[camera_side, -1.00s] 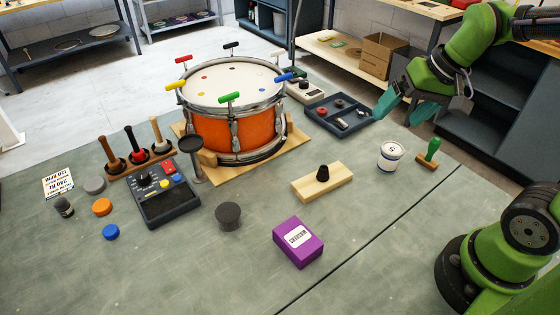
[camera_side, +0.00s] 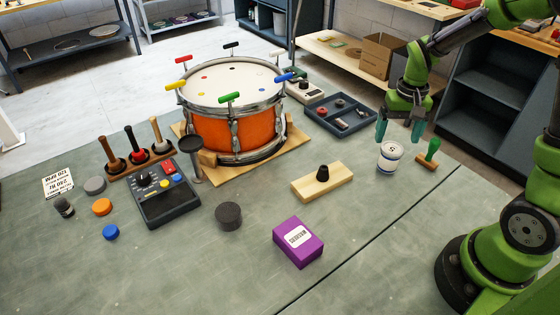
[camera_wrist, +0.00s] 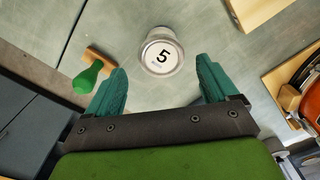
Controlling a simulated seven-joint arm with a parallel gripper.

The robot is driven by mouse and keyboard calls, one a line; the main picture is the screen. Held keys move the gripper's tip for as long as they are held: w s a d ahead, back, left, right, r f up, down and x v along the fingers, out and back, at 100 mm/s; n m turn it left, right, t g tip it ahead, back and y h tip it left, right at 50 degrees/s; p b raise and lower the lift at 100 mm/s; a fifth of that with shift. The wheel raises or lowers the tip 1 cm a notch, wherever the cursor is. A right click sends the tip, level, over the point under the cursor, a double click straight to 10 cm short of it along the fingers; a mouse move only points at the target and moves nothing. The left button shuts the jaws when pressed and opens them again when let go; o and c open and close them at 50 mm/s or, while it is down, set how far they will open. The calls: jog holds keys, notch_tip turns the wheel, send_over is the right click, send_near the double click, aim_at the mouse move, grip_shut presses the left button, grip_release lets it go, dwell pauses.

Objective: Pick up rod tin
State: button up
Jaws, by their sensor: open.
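The rod tin seems to be the white tin (camera_side: 390,158) with dark lettering on its side, upright on the bench's right part. In the wrist view my gripper's fingertips (camera_wrist: 161,72) are spread to either side of the tin's near edge. I see no contact with the tin.
A green-handled stamp (camera_side: 430,154) stands close to the tin's right. A wooden block with a black knob (camera_side: 322,183) lies to its left. A dark parts tray (camera_side: 341,117) is behind left, and the orange drum (camera_side: 237,130) stands farther left. The bench in front of the tin is clear.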

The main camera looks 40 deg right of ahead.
aim_at(393, 148)
jog(key=shift+a+f, duration=0.1)
jog(key=shift+f, duration=3.5)
jog(key=shift+c, duration=0.5)
jog(key=c, duration=1)
